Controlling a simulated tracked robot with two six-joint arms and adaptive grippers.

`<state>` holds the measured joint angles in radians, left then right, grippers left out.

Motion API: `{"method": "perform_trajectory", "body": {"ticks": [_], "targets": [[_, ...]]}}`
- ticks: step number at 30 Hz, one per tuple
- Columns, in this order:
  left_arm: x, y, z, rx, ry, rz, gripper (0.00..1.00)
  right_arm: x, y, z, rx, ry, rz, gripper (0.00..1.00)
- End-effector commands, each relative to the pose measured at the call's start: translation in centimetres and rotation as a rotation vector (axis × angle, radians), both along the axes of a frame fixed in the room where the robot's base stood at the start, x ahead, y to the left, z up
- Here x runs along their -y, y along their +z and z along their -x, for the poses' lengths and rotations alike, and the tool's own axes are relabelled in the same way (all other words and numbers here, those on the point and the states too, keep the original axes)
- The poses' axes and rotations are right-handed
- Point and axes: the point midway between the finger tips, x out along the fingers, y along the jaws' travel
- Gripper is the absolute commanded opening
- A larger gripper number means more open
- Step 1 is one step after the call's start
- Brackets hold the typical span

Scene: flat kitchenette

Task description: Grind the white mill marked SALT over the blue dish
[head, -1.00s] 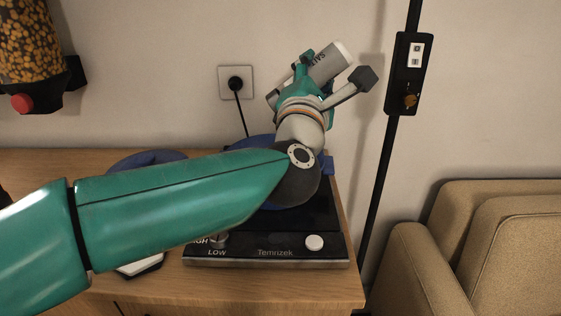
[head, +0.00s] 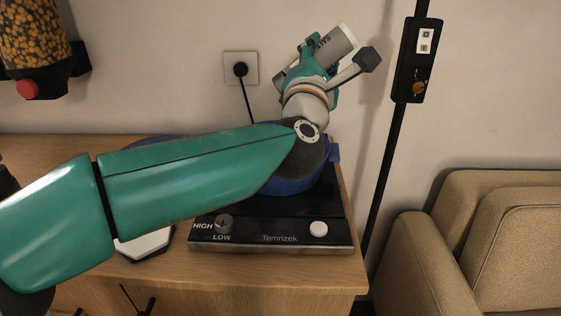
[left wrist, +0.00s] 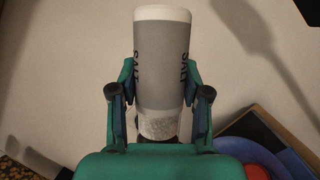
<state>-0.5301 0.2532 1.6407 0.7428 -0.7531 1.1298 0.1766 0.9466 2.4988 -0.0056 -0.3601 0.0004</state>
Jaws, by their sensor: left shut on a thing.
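The mill (head: 337,42), pale grey with a white end and SALT lettering, is held tilted up to the right in front of the wall. In the left wrist view the mill (left wrist: 163,55) stands between both fingers. My left gripper (left wrist: 160,92) is shut on it. A blue vessel (head: 290,186) sits on the black hotplate below the gripper, partly hidden by my arm. A second blue thing (head: 150,141) barely shows behind my forearm. I cannot tell which is the dish. A blue rim (left wrist: 240,149) with something red inside shows at lower right in the wrist view. My right gripper is out of view.
The hotplate (head: 270,241) has two knobs and stands on a wooden cabinet (head: 100,146). A white-topped object (head: 145,245) lies left of it. A black pole (head: 386,160) and a beige sofa (head: 490,240) stand to the right. A wall socket (head: 241,68) is behind.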

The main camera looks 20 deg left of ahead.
Motion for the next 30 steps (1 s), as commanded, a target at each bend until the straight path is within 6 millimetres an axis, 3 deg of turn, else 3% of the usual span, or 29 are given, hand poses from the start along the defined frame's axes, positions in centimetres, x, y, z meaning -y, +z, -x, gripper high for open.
{"method": "perform_trajectory", "body": {"ticks": [30], "targets": [[-1.1, 0.1, 2.0, 0.002, -0.001, 0.000, 0.00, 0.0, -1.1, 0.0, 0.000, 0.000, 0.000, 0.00]]}}
